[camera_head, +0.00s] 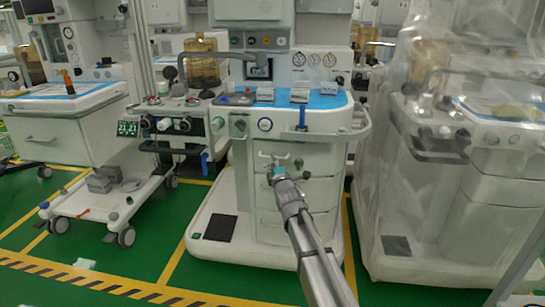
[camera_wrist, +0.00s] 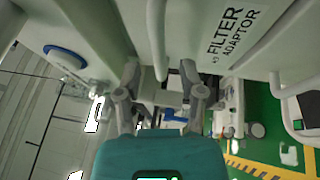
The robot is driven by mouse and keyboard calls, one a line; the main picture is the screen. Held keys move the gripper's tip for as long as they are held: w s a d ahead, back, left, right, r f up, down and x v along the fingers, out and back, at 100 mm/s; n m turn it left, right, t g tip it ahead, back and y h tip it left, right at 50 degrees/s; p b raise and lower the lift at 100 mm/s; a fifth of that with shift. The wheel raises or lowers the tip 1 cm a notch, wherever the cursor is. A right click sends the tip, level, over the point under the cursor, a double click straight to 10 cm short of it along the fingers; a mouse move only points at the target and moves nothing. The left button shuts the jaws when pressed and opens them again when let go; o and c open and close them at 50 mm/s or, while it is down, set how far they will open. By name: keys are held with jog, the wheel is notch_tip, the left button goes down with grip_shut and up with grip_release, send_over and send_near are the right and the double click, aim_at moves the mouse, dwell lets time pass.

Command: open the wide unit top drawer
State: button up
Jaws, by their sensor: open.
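The wide unit (camera_head: 330,215) is the white central cart with a stack of drawers. Its top drawer (camera_head: 322,158) looks closed, and my arm covers part of its front. My gripper (camera_head: 281,158) is at the front of that drawer, fingers towards the cart. In the wrist view my gripper (camera_wrist: 161,72) is open, a finger on each side, with nothing held. A pale bar (camera_wrist: 156,40), seemingly a drawer handle, shows between and ahead of the fingertips; I cannot tell whether they touch it. A pale front beside it reads "FILTER ADAPTOR" (camera_wrist: 236,38).
The blue worktop (camera_head: 322,99) above the drawers carries several small grey items. A plastic-covered machine (camera_head: 400,190) stands close on the right. A low wheeled trolley (camera_head: 95,203) stands at the left.

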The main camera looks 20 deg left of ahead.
jog(key=shift+x, duration=1.45)
grip_shut()
